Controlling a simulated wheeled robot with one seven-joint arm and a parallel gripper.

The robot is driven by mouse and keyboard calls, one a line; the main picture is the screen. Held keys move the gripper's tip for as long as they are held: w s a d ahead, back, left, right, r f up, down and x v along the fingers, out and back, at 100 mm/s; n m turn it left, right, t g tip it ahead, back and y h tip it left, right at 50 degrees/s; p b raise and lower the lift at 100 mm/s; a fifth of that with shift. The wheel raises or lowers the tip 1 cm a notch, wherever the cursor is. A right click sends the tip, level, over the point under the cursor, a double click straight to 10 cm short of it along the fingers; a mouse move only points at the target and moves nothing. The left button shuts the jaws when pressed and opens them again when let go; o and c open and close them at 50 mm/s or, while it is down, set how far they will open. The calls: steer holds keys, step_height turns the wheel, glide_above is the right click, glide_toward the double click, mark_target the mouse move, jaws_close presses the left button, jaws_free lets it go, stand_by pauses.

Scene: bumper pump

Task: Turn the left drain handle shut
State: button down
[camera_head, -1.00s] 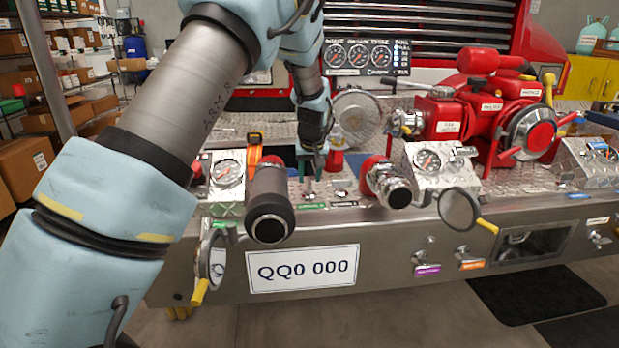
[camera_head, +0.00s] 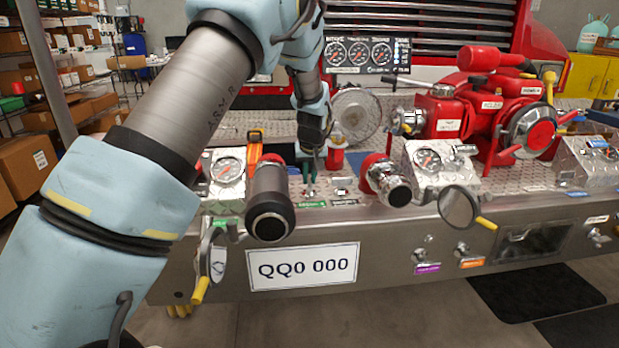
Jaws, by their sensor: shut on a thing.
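My gripper (camera_head: 309,174) points down at the bumper deck between the two hose outlets. Its fingers are shut on the left drain handle (camera_head: 310,193), a small part just behind a green label (camera_head: 312,204). The fingers cover most of the handle, so its exact angle is hard to tell. A second small silver handle (camera_head: 341,189) stands to the right, behind a dark label, apart from my gripper.
A dark-capped outlet (camera_head: 269,205) stands close on the left and a chrome-capped outlet (camera_head: 388,182) on the right. A red pump (camera_head: 490,115) is farther right.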

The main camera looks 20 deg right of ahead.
steer(key=shift+m, duration=0.3)
steer(key=m, duration=0.1)
steer(key=m+h, duration=0.1)
steer(key=m, duration=0.1)
steer(key=shift+w+a+m+g, duration=0.2)
steer(key=shift+m+g, duration=0.1)
steer(key=shift+g, duration=0.1)
steer(key=m, duration=0.2)
steer(key=m+g+h, duration=0.1)
steer(key=m, duration=0.1)
steer(key=shift+r+h+p, duration=0.1)
steer(key=shift+h+p, duration=0.2)
steer(key=m+g, duration=0.1)
steer(key=m, duration=0.1)
steer(key=m+g+p, duration=0.1)
steer(key=m, duration=0.2)
steer(key=shift+w+h, duration=0.1)
steer(key=shift+h, duration=0.2)
steer(key=shift+w+m+g+p, duration=0.1)
steer(key=shift+m+g+p, duration=0.75)
steer(key=shift+m, duration=1.45)
steer(key=c, duration=0.9)
jaws_free()
